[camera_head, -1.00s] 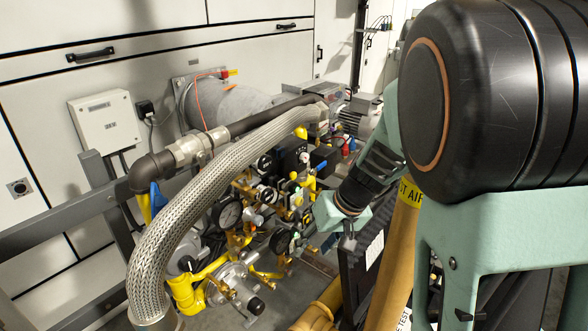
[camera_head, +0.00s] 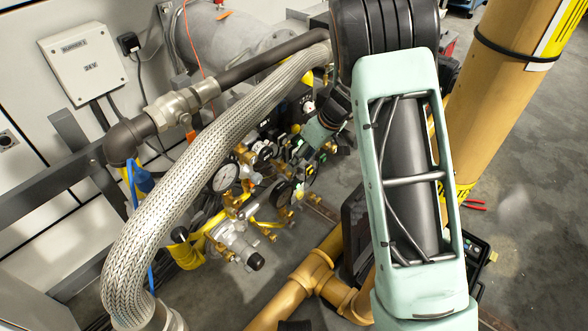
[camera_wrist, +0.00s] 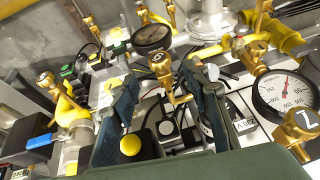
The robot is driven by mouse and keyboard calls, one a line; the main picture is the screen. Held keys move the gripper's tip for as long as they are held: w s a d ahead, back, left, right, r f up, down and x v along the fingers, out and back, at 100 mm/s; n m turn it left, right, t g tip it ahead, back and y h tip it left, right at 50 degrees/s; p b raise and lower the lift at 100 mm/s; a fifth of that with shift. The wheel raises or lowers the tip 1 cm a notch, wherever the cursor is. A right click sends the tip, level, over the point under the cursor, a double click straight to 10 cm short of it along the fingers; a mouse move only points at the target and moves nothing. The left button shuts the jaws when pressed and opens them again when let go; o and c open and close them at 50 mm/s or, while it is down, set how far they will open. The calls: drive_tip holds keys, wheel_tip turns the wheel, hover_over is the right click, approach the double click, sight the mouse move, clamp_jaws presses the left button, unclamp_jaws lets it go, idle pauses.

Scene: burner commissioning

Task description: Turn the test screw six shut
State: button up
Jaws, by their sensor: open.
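In the wrist view my gripper (camera_wrist: 160,88) has its two dark fingers spread apart. A brass test screw (camera_wrist: 163,66) with a small crosswise handle shows between and just beyond the fingertips, apart from them as far as I can see. Other brass test screws stand at the left (camera_wrist: 46,80), at the upper middle (camera_wrist: 143,12) and at the right (camera_wrist: 245,50).
A pressure gauge (camera_wrist: 285,92) stands at the right in the wrist view, another (camera_wrist: 152,37) near the top. A yellow knob (camera_wrist: 130,146) lies low between the fingers. A braided hose (camera_head: 190,165) and yellow pipe (camera_head: 310,275) flank the fittings in the head view.

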drive_tip(key=b+x, duration=0.1)
drive_tip(key=x, duration=0.5)
drive_tip(key=shift+w+a+f, duration=0.1)
drive_tip(key=shift+a+f, duration=0.1)
drive_tip(key=shift+f, duration=0.15)
drive_tip(key=c, duration=1.2)
drive_tip(key=shift+o, duration=0.2)
drive_tip(key=shift+d, duration=0.1)
